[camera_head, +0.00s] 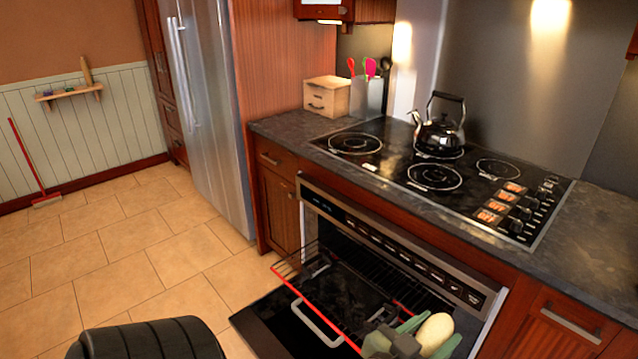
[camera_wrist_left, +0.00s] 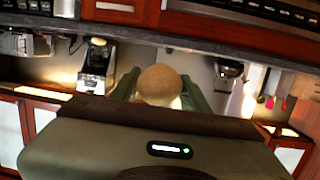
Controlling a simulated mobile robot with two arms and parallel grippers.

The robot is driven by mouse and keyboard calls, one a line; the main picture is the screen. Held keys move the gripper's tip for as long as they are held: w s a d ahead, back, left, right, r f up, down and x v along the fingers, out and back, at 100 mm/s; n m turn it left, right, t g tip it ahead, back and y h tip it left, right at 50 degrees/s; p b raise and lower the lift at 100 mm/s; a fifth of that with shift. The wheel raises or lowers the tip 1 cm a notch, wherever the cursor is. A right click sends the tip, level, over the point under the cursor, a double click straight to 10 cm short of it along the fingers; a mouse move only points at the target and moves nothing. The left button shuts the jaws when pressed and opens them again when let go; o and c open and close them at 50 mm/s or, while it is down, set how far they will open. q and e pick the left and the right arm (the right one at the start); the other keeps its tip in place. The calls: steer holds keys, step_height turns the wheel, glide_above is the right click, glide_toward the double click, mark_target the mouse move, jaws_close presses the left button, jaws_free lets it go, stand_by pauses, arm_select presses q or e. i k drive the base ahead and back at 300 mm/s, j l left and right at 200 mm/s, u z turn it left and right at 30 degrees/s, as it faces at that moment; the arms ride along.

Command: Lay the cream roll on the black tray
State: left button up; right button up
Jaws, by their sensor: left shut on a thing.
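The cream roll (camera_head: 435,331) is a pale, rounded piece near the bottom edge of the head view. My left gripper (camera_head: 428,338) is shut on it, with a green finger on each side. In the left wrist view the roll (camera_wrist_left: 160,80) shows tan on top between the two green fingers of the left gripper (camera_wrist_left: 160,90). The roll appears over the right part of the opened oven. A dark, flat surface (camera_head: 350,297) lies inside the pulled-out rack; I cannot tell for sure whether it is the black tray. My right gripper is not in view.
The wire rack has a red front edge (camera_head: 312,306). A kettle (camera_head: 438,130) stands on the cooktop (camera_head: 385,165) above.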

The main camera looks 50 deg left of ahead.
mark_target(330, 288)
steer(key=j, duration=0.45)
steer(key=k+j+z, duration=0.15)
steer(key=j, duration=0.8)
steer(key=k+j+z, duration=0.1)
steer(key=j, duration=0.35)
steer(key=k+j+z, duration=0.1)
steer(key=j, duration=0.35)
steer(key=k+j, duration=0.15)
steer(key=j, duration=0.75)
steer(key=i+z, duration=0.05)
